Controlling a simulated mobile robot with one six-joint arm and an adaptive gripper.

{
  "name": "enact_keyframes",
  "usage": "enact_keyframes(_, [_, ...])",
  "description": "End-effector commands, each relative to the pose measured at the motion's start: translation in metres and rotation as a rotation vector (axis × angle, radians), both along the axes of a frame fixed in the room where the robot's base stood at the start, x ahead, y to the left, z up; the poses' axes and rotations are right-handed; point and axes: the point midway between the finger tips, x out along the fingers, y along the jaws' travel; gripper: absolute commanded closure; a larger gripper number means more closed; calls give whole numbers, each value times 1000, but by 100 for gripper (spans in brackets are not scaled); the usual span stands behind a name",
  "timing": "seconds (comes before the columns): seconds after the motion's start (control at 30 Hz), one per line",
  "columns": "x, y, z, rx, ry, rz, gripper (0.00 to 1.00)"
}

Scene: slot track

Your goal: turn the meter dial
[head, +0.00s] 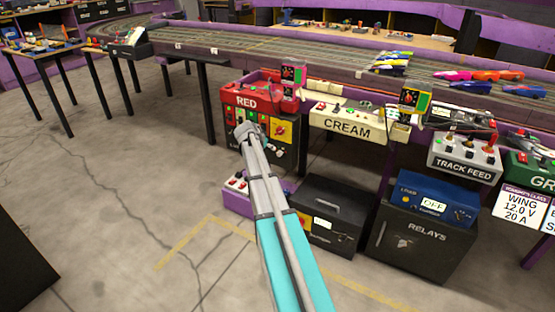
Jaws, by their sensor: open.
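My arm reaches up from the bottom of the head view, and my gripper (246,130) is at its end, in front of the box under the RED station (246,102). The fingers are small and partly hidden by the wrist. A yellow panel with a red round dial (279,130) is on that box, just right of my gripper, apart in the picture. Part of the box face is hidden behind my gripper and arm. A blue box (436,200) with a small display reading OFF stands lower right. I cannot tell for certain which control is the meter dial.
The CREAM station (350,123), TRACK FEED box (465,158) and a green box (532,170) line the track edge (330,68). A black box (325,220), a purple box (237,198) and the RELAYS cabinet (415,245) stand below. Concrete floor (130,200) at left is clear.

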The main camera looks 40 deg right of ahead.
Motion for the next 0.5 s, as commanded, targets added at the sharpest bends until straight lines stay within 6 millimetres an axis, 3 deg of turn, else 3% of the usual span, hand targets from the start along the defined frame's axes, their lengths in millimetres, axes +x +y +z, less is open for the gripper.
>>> enact_keyframes(0.5, [1,-2,-3,0,0,0,31])
